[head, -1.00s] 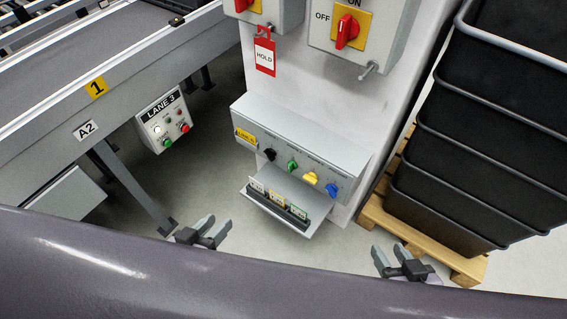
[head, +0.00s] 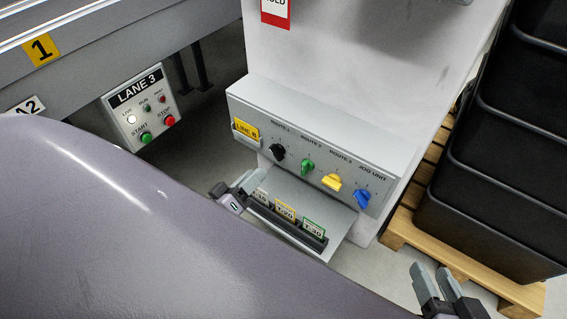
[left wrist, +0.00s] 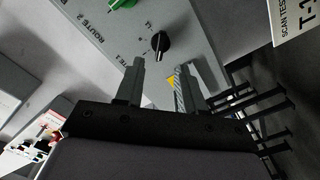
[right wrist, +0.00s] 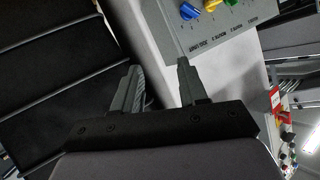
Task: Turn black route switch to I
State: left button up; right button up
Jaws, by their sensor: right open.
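The black route switch (head: 277,152) is the leftmost knob on the grey sloped panel (head: 240,100), under a ROUTE 1 label. In the left wrist view the black knob (left wrist: 160,43) lies just beyond the fingertips, apart from them. My left gripper (head: 246,184) is below and left of the black knob, in front of the card shelf. In the left wrist view its fingers (left wrist: 159,68) stand apart with nothing between them. My right gripper (head: 434,276) is at the lower right, open and empty; its fingers also show in the right wrist view (right wrist: 160,66).
Green (head: 308,167), yellow (head: 332,182) and blue (head: 362,199) knobs continue the row to the right. A shelf with cards (head: 287,218) juts out below. Black crates (head: 490,200) on a wooden pallet (head: 400,232) stand at right. A LANE 3 box (head: 142,108) is at left.

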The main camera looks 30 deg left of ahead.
aim_at(274, 155)
pick_arm(q)
jog(key=shift+w+d+b, duration=0.2)
jog(key=shift+w+b, duration=0.75)
jog(key=shift+w, duration=2.7)
jog(key=shift+c, duration=0.3)
grip_shut()
